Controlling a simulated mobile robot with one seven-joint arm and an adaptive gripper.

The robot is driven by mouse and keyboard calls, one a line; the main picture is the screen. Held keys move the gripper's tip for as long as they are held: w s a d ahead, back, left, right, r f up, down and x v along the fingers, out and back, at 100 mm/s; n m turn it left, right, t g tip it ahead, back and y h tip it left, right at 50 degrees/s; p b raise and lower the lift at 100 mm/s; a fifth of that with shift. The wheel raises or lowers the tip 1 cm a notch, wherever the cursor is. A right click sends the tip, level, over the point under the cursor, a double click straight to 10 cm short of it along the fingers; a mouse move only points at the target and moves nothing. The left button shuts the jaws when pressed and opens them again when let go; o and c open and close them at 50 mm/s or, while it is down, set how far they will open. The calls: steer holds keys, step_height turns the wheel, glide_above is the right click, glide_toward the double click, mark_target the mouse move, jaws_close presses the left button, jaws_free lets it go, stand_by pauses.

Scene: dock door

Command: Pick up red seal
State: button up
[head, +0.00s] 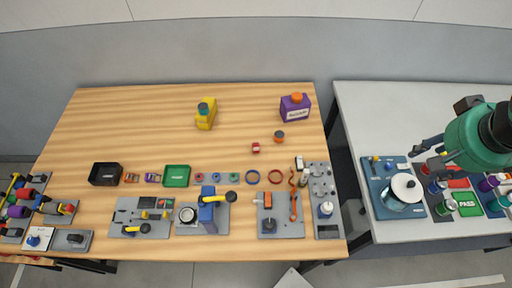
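A thin red ring (277,177), which looks like the red seal, lies flat on the wooden table toward its right front. My gripper (424,160) is at the far right, above the grey table and well away from the red ring. Its dark fingers look spread apart, with nothing seen between them. The green wrist hides part of the grey table.
Small washers (215,177), a green tray (177,176) and a black bin (105,174) line up left of the rings. Fixtures (280,215) stand in front, one with a blue upright block (207,212). An orange hooked tool (293,180) is close right. The table's back left is clear.

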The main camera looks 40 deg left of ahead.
steer(key=w+a+f+n+g, duration=0.1)
steer(key=w+a+f+n, duration=0.2)
steer(key=a, duration=0.7)
steer(key=n+g+p, duration=0.2)
steer(key=n, duration=0.2)
glide_above(256, 144)
steer(key=d, duration=0.1)
step_height(256, 144, down, 24)
steer(key=shift+s+d, duration=0.15)
steer(key=shift+s, duration=0.3)
steer(key=shift+w+a+f+b, duration=0.1)
steer(key=shift+a+f+b, duration=0.1)
steer(key=shift+f, duration=1.2)
steer(key=shift+w+a+f+b, duration=0.1)
steer(key=shift+f+b, duration=0.15)
steer(key=shift+f, duration=1.2)
steer(key=shift+w+a+f+b, duration=0.1)
steer(key=shift+f+b, duration=0.1)
steer(key=shift+f, duration=1.2)
steer(key=shift+f, duration=0.1)
steer(key=shift+w+a+f+b, duration=0.1)
steer(key=shift+a+f+b, duration=0.1)
steer(key=shift+f, duration=1.05)
steer(key=shift+a+f+b, duration=0.1)
steer(key=shift+f+b, duration=0.1)
steer(key=shift+f, duration=1)
